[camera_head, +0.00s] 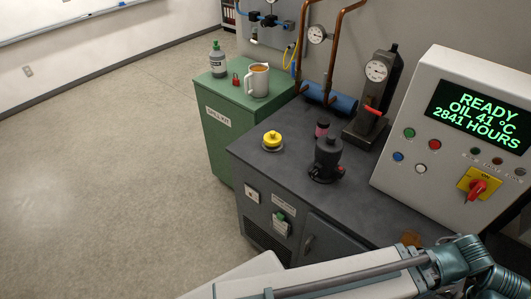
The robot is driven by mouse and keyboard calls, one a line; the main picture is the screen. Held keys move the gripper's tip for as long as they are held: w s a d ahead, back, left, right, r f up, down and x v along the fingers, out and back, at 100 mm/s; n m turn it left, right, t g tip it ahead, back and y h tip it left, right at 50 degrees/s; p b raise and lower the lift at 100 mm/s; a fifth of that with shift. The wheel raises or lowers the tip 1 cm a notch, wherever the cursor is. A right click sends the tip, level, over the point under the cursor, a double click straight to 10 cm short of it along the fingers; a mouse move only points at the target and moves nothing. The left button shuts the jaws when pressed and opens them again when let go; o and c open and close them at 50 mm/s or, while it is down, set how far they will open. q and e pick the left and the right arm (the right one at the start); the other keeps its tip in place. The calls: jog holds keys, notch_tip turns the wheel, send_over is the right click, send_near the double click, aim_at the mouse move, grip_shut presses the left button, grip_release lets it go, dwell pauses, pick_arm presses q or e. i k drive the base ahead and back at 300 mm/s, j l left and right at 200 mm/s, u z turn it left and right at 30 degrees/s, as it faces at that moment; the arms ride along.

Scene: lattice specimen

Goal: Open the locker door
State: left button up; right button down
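No door clearly labelled as a locker shows. A dark grey cabinet (270,228) has a front door (330,245) with a small handle (308,243), which looks shut; its lower part is hidden by my arm. A green cabinet (240,150) labelled "SPILL KIT" stands behind it to the left; I cannot tell whether it has a door. One of my arms crosses the bottom right, but no fingertips of either gripper show.
On the grey top are a yellow knob (272,139), a black valve-like part (327,158) and a gauge stand (374,95). A control panel (450,140) is at right. The left floor is clear.

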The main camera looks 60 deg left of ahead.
aim_at(223, 122)
jog(key=u, duration=1.35)
